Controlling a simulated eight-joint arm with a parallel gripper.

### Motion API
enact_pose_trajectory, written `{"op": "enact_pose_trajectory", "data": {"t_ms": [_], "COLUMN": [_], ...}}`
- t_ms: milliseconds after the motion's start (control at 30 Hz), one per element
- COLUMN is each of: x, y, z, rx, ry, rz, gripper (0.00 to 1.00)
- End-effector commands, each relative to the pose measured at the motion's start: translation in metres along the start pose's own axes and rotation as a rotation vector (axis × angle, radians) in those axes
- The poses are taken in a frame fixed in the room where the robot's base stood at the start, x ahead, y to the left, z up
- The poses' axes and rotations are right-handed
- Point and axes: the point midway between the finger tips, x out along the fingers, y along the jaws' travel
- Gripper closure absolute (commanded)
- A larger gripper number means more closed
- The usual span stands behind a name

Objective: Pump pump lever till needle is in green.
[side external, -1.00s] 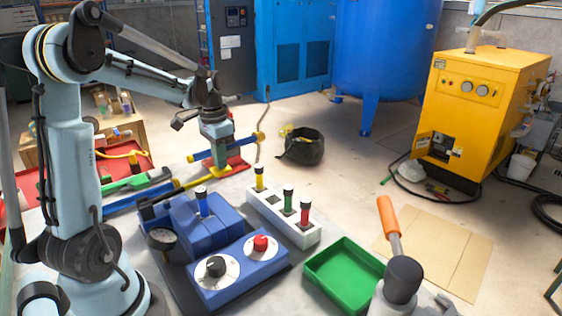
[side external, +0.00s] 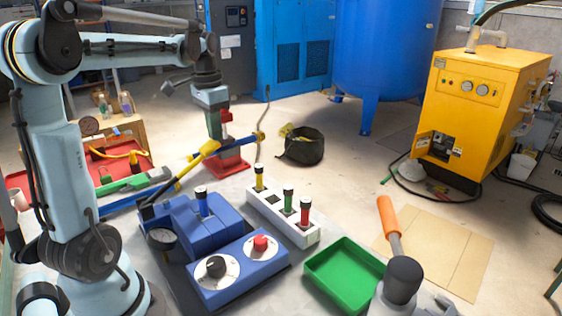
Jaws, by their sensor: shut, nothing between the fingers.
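The pump is a blue block (side external: 210,232) on a dark mat. Its yellow pump lever (side external: 182,176) slants up to the right from the block's left end. A small round gauge (side external: 163,239) sits on the block's near left side; its needle and green zone are too small to read. My gripper (side external: 215,136) points down just above and to the right of the lever's raised end. It is shut and empty. I cannot tell whether it touches the lever.
A blue bar (side external: 240,143) and red base (side external: 229,163) are close below my gripper. A white rack (side external: 270,208) with coloured plugs, a knob panel (side external: 238,272), a green tray (side external: 345,272) and an orange-handled tool (side external: 388,214) lie to the right.

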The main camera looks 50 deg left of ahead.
Motion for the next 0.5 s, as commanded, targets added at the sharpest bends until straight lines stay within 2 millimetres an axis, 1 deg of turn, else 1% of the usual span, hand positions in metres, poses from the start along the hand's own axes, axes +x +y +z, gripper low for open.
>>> {"op": "enact_pose_trajectory", "data": {"t_ms": [33, 200, 333, 500], "x": [-0.009, -0.035, -0.049, -0.057], "y": [0.0, 0.0, 0.0, 0.0], "z": [0.001, 0.002, 0.002, 0.003], "rx": [0.0, -0.001, -0.001, -0.001], "ry": [0.0, 0.0, -0.001, -0.001], "rz": [0.0, 0.0, 0.0, 0.0], "gripper": [1.0, 1.0, 1.0, 1.0]}}
